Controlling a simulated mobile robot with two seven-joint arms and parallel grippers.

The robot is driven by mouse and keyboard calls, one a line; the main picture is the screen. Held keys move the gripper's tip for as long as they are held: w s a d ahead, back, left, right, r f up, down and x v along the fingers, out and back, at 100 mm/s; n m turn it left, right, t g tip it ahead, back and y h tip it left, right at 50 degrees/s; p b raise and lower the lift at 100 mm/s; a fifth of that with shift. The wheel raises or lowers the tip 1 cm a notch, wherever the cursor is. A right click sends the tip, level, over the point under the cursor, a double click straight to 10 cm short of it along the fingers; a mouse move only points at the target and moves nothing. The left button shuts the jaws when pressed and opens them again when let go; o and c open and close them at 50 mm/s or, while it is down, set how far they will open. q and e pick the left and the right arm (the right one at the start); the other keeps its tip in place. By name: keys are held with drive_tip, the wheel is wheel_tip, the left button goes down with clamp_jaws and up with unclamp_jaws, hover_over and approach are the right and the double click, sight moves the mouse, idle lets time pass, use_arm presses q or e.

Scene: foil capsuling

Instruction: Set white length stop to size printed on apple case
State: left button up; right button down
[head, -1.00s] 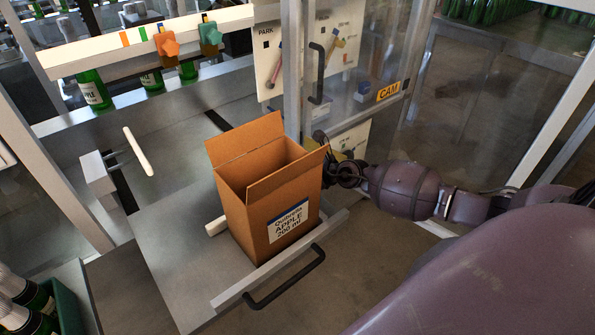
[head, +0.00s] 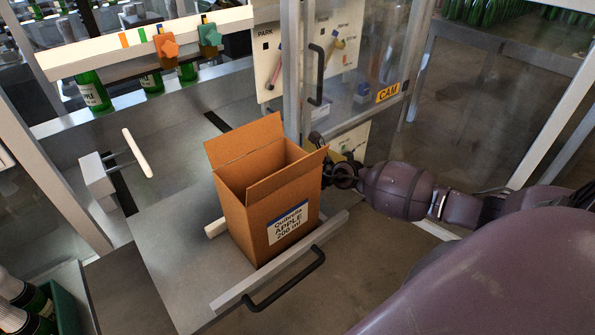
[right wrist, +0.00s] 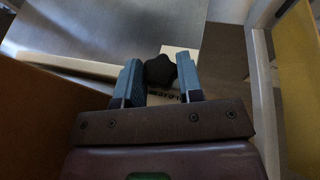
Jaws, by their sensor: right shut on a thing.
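The open cardboard apple case (head: 250,212) stands on the grey tray. Its label (head: 288,222) reads APPLE and 200 ml. My right gripper (head: 335,172) is just right of the case, its tips partly hidden by the case and wrist. In the right wrist view its two fingers (right wrist: 161,84) are shut on a black lobed knob (right wrist: 160,70). A pale plate with dark print (right wrist: 180,62) lies behind the knob; I cannot read it fully. A white bar (head: 137,153) on two rods is at the left; I cannot tell whether it is the length stop. My left gripper is not in view.
The tray has a black handle (head: 285,279) in front. A clear door with a black handle (head: 316,74) and CAM label stands behind my right gripper.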

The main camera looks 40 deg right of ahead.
drive_tip(key=shift+s+d+p, duration=0.15)
drive_tip(key=shift+s+p, duration=0.5)
drive_tip(key=shift+s, duration=0.8)
drive_tip(key=c, duration=0.8)
unclamp_jaws()
drive_tip(key=shift+o, duration=0.2)
drive_tip(key=v, duration=1)
drive_tip(key=shift+s+r, duration=0.25)
drive_tip(key=shift+s, duration=0.05)
